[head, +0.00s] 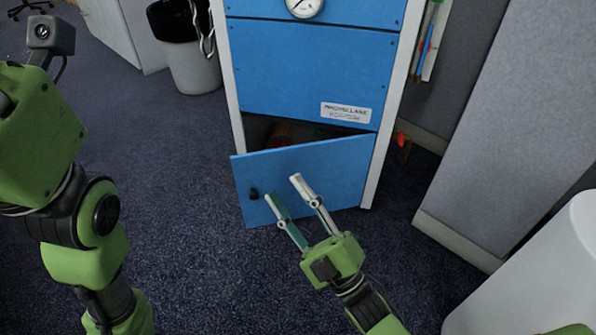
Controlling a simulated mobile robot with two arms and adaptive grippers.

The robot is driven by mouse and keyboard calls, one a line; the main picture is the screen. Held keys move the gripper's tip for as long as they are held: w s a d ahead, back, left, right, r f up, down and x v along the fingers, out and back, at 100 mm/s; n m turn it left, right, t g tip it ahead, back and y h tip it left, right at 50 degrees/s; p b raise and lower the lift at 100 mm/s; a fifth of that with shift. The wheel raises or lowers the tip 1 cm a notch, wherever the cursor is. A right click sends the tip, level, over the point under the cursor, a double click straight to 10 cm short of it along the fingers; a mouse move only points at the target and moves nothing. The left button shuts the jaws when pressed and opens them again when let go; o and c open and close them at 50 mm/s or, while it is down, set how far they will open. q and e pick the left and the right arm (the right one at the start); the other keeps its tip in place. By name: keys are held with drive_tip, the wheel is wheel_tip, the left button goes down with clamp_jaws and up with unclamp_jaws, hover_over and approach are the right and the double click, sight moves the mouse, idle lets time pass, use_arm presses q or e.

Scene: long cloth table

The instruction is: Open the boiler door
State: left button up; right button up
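The boiler (305,68) is a tall cabinet with blue panels, white side edges and a round gauge (305,7) at the top. Its lower blue door (318,160) stands partly open, swung out at the left edge, with a dark gap above it showing part of the inside. A small black knob (254,194) sits near the door's left side. My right gripper (282,188) is open in front of the door, its fingers pointing at it to the right of the knob. I cannot tell whether a finger touches the door. My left gripper is not visible; only my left arm shows.
A grey bin (193,68) with a black liner stands behind left of the boiler. Grey partition panels (520,110) rise on the right, and a white rounded object (545,275) is at the lower right. Dark carpet (190,200) lies free left of the door.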

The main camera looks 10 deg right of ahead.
wheel_tip(320, 180, up, 8)
drive_tip(key=s+d+m+t+p, duration=0.1)
drive_tip(key=s+m+t, duration=0.1)
drive_tip(key=shift+s+y, duration=0.3)
